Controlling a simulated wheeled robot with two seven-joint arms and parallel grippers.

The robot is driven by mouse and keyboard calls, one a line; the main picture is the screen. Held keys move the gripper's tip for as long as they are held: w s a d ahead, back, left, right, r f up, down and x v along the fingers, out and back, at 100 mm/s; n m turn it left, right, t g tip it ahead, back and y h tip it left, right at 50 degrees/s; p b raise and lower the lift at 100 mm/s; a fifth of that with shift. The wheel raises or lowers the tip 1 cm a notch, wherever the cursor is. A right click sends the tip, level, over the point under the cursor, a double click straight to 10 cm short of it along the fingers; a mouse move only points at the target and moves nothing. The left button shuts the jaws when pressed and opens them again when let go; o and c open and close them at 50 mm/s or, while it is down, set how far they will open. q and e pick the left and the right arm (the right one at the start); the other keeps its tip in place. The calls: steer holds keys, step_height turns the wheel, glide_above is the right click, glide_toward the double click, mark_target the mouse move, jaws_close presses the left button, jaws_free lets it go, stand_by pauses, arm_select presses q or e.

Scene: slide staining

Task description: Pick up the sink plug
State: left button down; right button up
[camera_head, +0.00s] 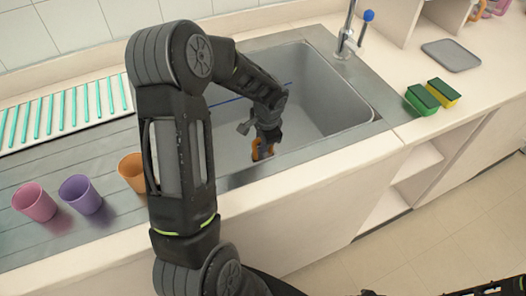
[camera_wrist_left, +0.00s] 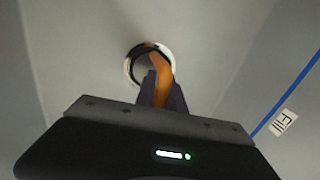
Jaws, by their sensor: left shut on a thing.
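The sink plug (camera_wrist_left: 162,72) shows as an orange piece between the fingers of my left gripper (camera_wrist_left: 160,90) in the left wrist view. The gripper is shut on it. Behind it is the round drain (camera_wrist_left: 130,68), a pale ring with a dark inside, partly hidden by the plug. I cannot tell whether the plug touches the drain. In the head view, my left gripper (camera_head: 264,143) reaches down into the grey sink (camera_head: 322,90), with orange of the plug (camera_head: 256,149) at its tips. My right gripper is not in view.
A pink cup (camera_head: 34,201), a purple cup (camera_head: 80,194) and an orange cup (camera_head: 132,171) stand left on the counter. The tap (camera_head: 345,38) is behind the sink. Two green-and-yellow sponges (camera_head: 432,97) and a grey tray (camera_head: 450,55) lie right. A blue line marks the sink wall.

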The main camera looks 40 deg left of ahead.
arm_select(q)
steer(key=shift+r, duration=0.1)
stand_by(0.3)
step_height(320, 180, up, 10)
steer(key=shift+f+p, duration=0.1)
steer(key=shift+p, duration=0.2)
stand_by(0.6)
